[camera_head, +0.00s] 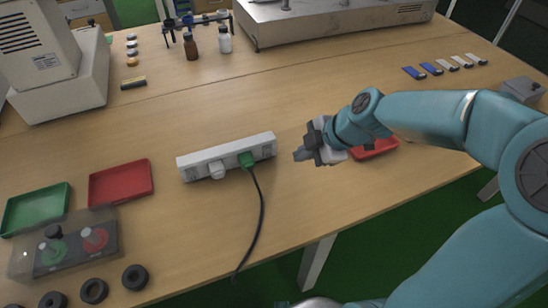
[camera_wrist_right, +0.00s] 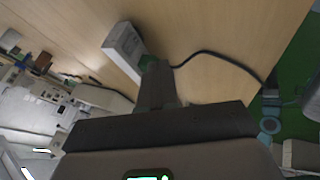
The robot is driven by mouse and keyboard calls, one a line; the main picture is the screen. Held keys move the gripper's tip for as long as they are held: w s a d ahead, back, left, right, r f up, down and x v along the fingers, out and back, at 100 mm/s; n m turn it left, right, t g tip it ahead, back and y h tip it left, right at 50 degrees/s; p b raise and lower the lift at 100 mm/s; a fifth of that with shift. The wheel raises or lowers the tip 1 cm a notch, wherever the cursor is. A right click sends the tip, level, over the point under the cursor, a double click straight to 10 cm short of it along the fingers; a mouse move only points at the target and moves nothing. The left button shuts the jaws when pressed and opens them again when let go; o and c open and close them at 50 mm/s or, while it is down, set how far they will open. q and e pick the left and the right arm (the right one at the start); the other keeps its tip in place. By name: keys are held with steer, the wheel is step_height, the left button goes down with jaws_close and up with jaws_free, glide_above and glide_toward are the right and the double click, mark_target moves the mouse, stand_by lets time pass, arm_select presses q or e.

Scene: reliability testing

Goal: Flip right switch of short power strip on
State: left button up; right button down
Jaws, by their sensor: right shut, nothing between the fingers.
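The short white power strip (camera_head: 226,156) lies on the wooden table in the middle of the head view. A white plug (camera_head: 217,170) and a green plug (camera_head: 246,159) with a black cable sit in it. My right gripper (camera_head: 301,154) is shut and empty, a short way to the right of the strip's right end. In the right wrist view, the strip (camera_wrist_right: 122,45) shows beyond the shut gripper (camera_wrist_right: 155,68), which partly hides the green plug. The state of the strip's switches is too small to tell. My left gripper is not in view.
A red tray (camera_head: 375,149) lies behind my right wrist. Another red tray (camera_head: 120,168), a green tray (camera_head: 36,209) and a button box (camera_head: 66,248) stand at the left. The black cable (camera_head: 262,208) runs toward the table's front edge.

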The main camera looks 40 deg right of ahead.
mark_target(268, 152)
steer(key=shift+s+r, duration=0.1)
steer(key=shift+s, duration=0.05)
steer(key=x, duration=1)
steer(key=shift+f+b, duration=0.3)
steer(key=w+p, duration=0.1)
steer(key=w, duration=0.1)
steer(key=shift+w+d+r+p, duration=0.25)
steer(key=shift+w+d+p, duration=0.1)
steer(key=shift+w, duration=0.05)
steer(key=shift+w+d+f, duration=0.15)
steer(key=shift+w, duration=0.5)
